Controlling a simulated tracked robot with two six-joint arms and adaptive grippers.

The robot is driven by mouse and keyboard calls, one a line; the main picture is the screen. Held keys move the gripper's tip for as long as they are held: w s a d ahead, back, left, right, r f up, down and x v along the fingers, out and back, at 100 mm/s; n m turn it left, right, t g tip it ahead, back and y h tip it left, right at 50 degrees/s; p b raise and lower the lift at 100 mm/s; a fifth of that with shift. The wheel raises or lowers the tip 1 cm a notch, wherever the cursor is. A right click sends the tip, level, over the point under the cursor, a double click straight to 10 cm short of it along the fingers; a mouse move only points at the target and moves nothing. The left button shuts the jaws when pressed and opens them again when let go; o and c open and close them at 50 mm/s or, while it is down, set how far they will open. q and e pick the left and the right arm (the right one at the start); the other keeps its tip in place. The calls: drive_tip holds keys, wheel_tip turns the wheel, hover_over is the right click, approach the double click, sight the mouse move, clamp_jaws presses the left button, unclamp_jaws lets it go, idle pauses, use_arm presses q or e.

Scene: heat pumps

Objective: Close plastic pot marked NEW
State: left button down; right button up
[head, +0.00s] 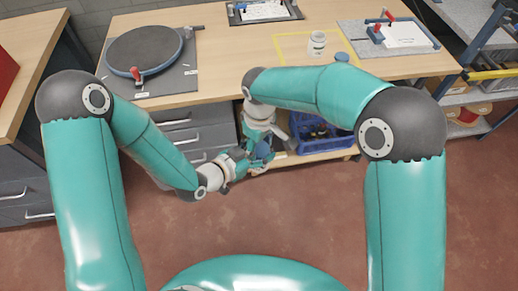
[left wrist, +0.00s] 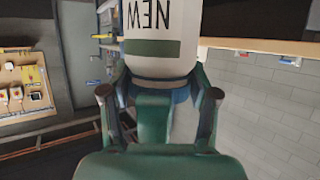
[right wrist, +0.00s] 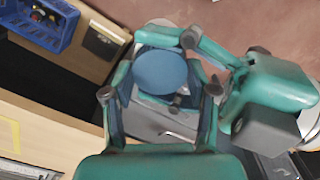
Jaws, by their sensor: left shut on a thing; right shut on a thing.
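A white pot (left wrist: 160,62) marked NEW fills the upper middle of the left wrist view, its lettering upside down there. My left gripper (left wrist: 160,92) is shut on it. A blue round lid (right wrist: 160,72) lies between the fingers of my right gripper (right wrist: 160,92), which is shut on it. In the right wrist view my left gripper (right wrist: 225,48) is close beside the lid. In the head view my left gripper (head: 241,158) and right gripper (head: 260,146) meet in front of the bench. The pot is mostly hidden there; I cannot tell whether lid and pot touch.
Another white jar (head: 317,43) and a blue lid (head: 342,57) stand on the wooden bench (head: 235,60), by a yellow outlined area. A round dark plate (head: 145,52) lies at the left. A blue crate (head: 325,138) sits on the low shelf. The red-brown floor in front is clear.

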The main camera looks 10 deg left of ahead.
drive_tip(key=m, duration=0.5)
drive_tip(key=shift+m, duration=0.3)
drive_tip(key=o, duration=1.3)
drive_tip(key=shift+r, duration=0.1)
drive_tip(key=shift+r, duration=2.2)
drive_tip(key=shift+c, duration=0.5)
